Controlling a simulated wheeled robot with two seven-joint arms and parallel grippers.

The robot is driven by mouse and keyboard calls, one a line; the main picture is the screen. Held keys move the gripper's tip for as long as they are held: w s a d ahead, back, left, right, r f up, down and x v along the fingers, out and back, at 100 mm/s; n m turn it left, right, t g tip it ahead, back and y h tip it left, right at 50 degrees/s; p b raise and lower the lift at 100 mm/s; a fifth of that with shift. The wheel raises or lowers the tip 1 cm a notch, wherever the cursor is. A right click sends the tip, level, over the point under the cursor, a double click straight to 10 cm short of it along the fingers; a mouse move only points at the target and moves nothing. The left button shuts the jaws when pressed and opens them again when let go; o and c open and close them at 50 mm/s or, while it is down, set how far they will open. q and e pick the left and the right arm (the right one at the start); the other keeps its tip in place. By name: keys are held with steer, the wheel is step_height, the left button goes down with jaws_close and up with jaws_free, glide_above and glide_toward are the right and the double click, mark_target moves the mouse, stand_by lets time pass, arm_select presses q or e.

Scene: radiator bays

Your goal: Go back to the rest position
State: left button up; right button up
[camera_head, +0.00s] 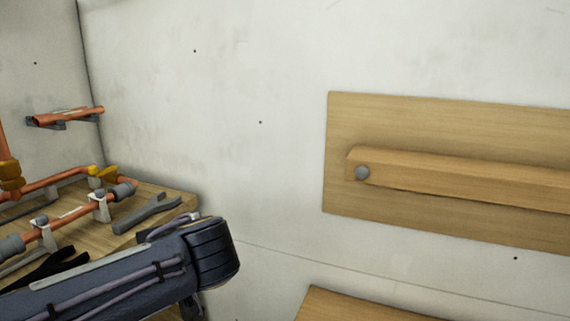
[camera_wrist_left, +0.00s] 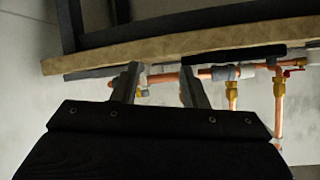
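My left arm (camera_head: 120,275) comes in from the left in the head view, in front of a wooden bench. Its gripper cannot be made out there. In the left wrist view my left gripper (camera_wrist_left: 159,75) has its two fingers apart, with nothing clearly held between them. Copper pipes with brass fittings (camera_wrist_left: 232,92) show behind and beside the fingers; I cannot tell how far off they are. My right gripper is in neither view.
The wooden bench (camera_head: 178,203) carries copper pipework (camera_head: 70,222) in grey clips and a grey wrench-like tool (camera_head: 147,213). A short copper pipe (camera_head: 68,116) sits on a wall bracket. A wooden panel with a bar (camera_head: 450,178) is on the right wall. The wall between is bare.

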arm_select(q)
steer(key=s+a+f+m+g+h, duration=0.35)
steer(key=s+f+h, duration=0.25)
steer(key=s+f, duration=0.4)
steer(key=s+d+f+m+t+h, duration=0.3)
steer(key=s+d+f+m+h, duration=0.1)
steer(key=s+d+f+h, duration=0.4)
step_height(320, 180, up, 32)
steer(key=s+p, duration=0.1)
steer(key=p, duration=3.1)
steer(key=shift+a, duration=0.1)
steer(key=shift+s+a, duration=0.1)
steer(key=shift+s, duration=0.05)
